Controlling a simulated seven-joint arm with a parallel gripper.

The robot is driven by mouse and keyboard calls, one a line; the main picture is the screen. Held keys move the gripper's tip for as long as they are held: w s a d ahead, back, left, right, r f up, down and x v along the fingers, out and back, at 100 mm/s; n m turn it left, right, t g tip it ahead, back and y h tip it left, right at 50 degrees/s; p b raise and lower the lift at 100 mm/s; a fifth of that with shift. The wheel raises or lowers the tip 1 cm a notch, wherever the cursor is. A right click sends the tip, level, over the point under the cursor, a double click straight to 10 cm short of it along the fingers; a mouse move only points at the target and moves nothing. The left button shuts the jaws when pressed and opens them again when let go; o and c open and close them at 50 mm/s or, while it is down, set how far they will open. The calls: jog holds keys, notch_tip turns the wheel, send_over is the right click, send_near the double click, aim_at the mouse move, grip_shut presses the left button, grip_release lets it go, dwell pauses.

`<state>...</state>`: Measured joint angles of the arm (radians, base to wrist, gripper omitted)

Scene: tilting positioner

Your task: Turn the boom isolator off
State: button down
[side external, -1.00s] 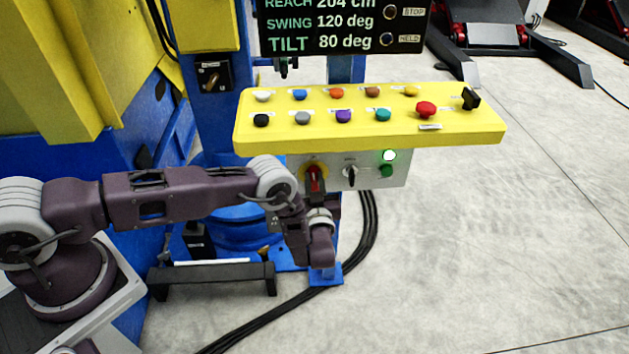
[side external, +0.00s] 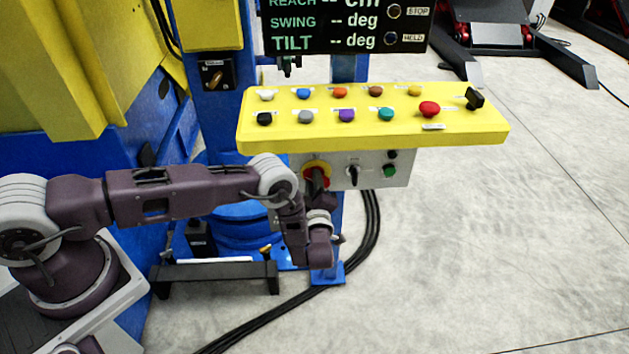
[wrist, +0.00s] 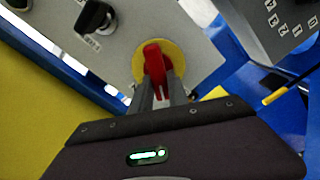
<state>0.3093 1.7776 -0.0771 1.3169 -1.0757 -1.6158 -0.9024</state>
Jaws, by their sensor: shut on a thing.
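The boom isolator is a red handle (wrist: 154,60) on a round yellow plate (wrist: 178,54), set in a grey panel. In the side view its red and yellow switch (side external: 316,168) sits below the yellow console, partly hidden by my gripper (side external: 318,184). In the wrist view my gripper (wrist: 158,80) is shut on the red handle, one finger on each side. The indicator lamp (side external: 392,155) on the panel is dark. The display (side external: 340,25) shows dashes in place of numbers.
The yellow console (side external: 370,140), with several coloured buttons and a red mushroom button (side external: 429,109), overhangs the panel. A black selector knob (side external: 352,174) and a green button (side external: 390,170) sit right of the isolator. Black cables (side external: 370,225) hang below.

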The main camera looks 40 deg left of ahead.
jog(key=n, duration=0.6)
jog(key=shift+s+f+n, duration=0.1)
jog(key=shift+f+n, duration=0.2)
jog(key=shift+f, duration=0.1)
dwell(0.4)
jog(key=c, duration=1.3)
grip_release()
jog(key=v, duration=0.7)
jog(key=shift+r, duration=0.1)
